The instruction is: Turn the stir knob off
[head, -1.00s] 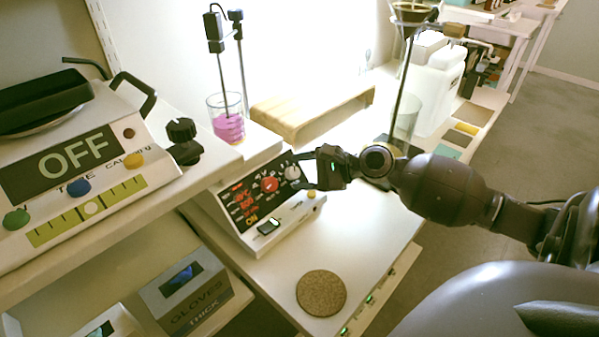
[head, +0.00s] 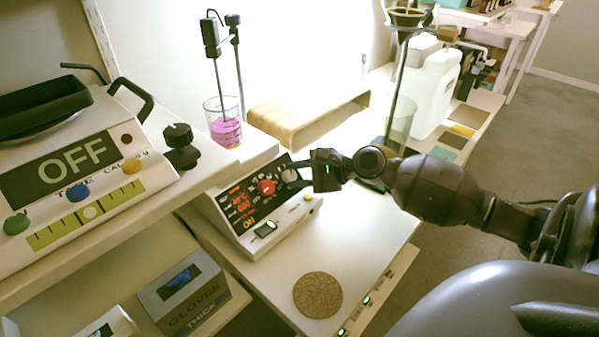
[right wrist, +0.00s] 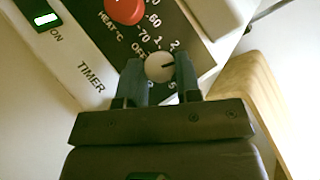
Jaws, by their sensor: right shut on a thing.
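The hotplate stirrer's dark control panel (head: 250,205) faces me at centre in the head view. Its pale round knob (right wrist: 160,68) shows in the right wrist view, with a dark pointer line and a printed scale around it including OFF, 1 and 2. The pointer is toward the right, away from OFF. My right gripper (right wrist: 157,72) is shut on this knob, one finger on each side. In the head view the gripper (head: 302,174) reaches the panel's upper right and partly hides the knob. A red knob (right wrist: 125,8), beside the HEAT°C label, sits further left. My left gripper is out of view.
A beaker of pink liquid (head: 226,131) stands under a probe stand behind the panel. A wooden stand (head: 310,118) is close behind the gripper. A cork disc (head: 318,295) lies on the otherwise clear table front. A scale reading OFF (head: 75,165) is at left.

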